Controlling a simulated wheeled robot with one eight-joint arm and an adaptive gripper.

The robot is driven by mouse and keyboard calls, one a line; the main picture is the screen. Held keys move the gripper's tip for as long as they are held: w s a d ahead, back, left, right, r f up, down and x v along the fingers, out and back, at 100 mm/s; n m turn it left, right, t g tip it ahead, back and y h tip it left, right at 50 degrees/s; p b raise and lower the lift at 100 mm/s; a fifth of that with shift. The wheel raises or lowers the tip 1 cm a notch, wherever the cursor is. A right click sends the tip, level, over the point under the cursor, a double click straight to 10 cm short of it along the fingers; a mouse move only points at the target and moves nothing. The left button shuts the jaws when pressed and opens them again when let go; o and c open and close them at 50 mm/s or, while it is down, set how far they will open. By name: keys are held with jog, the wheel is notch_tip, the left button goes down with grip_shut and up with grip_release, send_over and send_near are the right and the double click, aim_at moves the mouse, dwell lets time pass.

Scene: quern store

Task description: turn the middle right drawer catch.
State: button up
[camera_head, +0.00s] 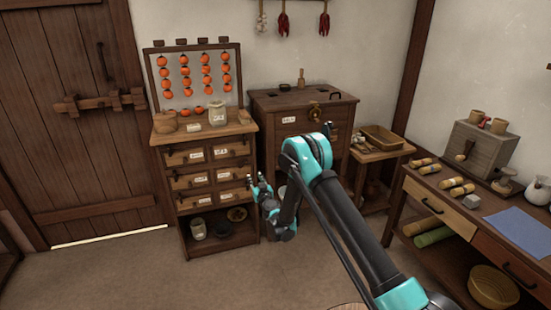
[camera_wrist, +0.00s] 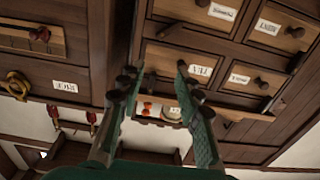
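The wooden drawer cabinet (camera_head: 215,133) stands against the wall, with labelled drawers in two columns. The middle right drawer (camera_head: 236,172) is closed, its front partly bare in the head view. In the upside-down wrist view, the middle right drawer (camera_wrist: 185,14) is at the top edge, with a dark knob (camera_wrist: 203,3). A dark slanted piece (camera_wrist: 166,31) beside it may be its catch; I cannot tell its turn clearly. My gripper (camera_head: 258,182) is near the cabinet's right edge. In the wrist view my gripper (camera_wrist: 156,72) is open, its fingers apart with nothing between them.
A large wooden chest (camera_head: 288,101) stands to the cabinet's right, with a brass ring fitting. A small side table (camera_head: 375,155) and a workbench (camera_head: 455,212) lie further right. Persimmons (camera_head: 190,82) hang above the cabinet top. Floor before the cabinet is clear.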

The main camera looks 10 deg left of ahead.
jog(key=s+d+r+g, duration=0.1)
jog(key=d+r, duration=0.4)
jog(key=r, duration=0.3)
jog(key=s+d+r+n+g+y, duration=0.1)
jog(key=d+r, duration=0.4)
jog(key=r, duration=0.3)
jog(key=shift+d+n+g, duration=0.3)
